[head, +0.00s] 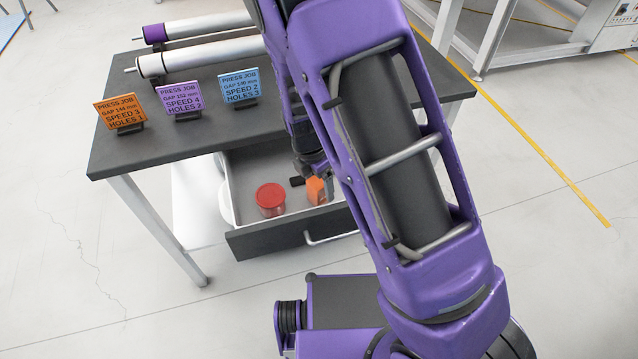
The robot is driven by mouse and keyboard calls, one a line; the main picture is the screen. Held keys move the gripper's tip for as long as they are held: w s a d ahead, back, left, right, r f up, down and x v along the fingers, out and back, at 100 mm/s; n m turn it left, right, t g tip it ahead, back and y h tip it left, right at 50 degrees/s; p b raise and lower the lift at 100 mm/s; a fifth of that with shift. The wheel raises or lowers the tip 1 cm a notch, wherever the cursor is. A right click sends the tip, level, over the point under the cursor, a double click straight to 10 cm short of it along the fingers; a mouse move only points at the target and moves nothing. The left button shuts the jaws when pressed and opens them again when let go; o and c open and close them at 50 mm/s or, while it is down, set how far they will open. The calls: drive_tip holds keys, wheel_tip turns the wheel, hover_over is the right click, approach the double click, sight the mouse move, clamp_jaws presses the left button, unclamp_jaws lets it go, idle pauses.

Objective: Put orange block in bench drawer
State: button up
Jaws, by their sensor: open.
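The orange block (315,191) is inside the bench drawer (275,243), towards its right side. The drawer is pulled open under the dark-topped bench (190,139), with a metal handle on its front. My gripper (313,182) is down in the drawer at the orange block, with a dark finger to the left of it and a greyish finger to its right. The fingers are small and partly hidden by my arm, and I cannot tell whether they touch the block. A red round container (270,199) stands in the drawer, left of the block.
Orange (121,109), purple (181,99) and blue (239,87) job cards stand on the bench top. Two rollers (205,55) lie behind them. Open floor lies left and right, with a yellow line (540,150) at right.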

wheel_tip(320, 180, up, 11)
drive_tip(key=s+a+p, duration=0.1)
drive_tip(key=shift+a+p, duration=0.15)
drive_tip(key=shift+p, duration=0.2)
drive_tip(key=shift+f, duration=0.1)
